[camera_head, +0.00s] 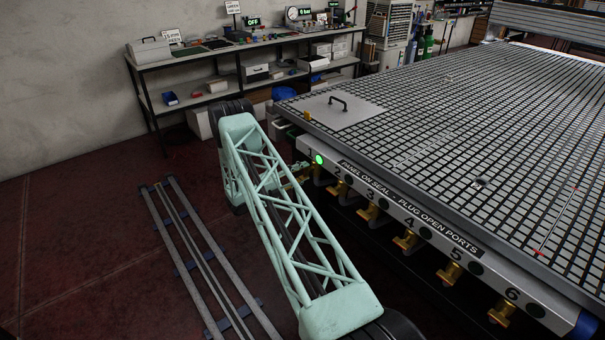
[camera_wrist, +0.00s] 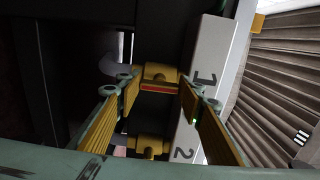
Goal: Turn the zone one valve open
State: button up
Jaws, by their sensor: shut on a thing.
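The zone one valve (camera_wrist: 160,74) is a brass fitting with a red stripe on its handle, beside the label 1 in the wrist view. My gripper (camera_wrist: 160,95) has its yellow-padded fingers on either side of the handle and is shut on it. In the head view my gripper (camera_head: 301,168) is small and partly hidden by my arm at the table's near corner. A green lamp (camera_head: 319,159) glows beside it on the table edge. How far the handle is turned is hard to tell.
More brass valves, such as the zone two valve (camera_wrist: 150,146), line the front edge of the grid table (camera_head: 430,130). A workbench (camera_head: 240,45) stands behind. Floor rails (camera_head: 200,255) lie left.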

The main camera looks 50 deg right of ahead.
jog(key=shift+c, duration=0.2)
jog(key=o, duration=0.9)
jog(key=shift+a, duration=0.15)
jog(key=shift+v, duration=5.85)
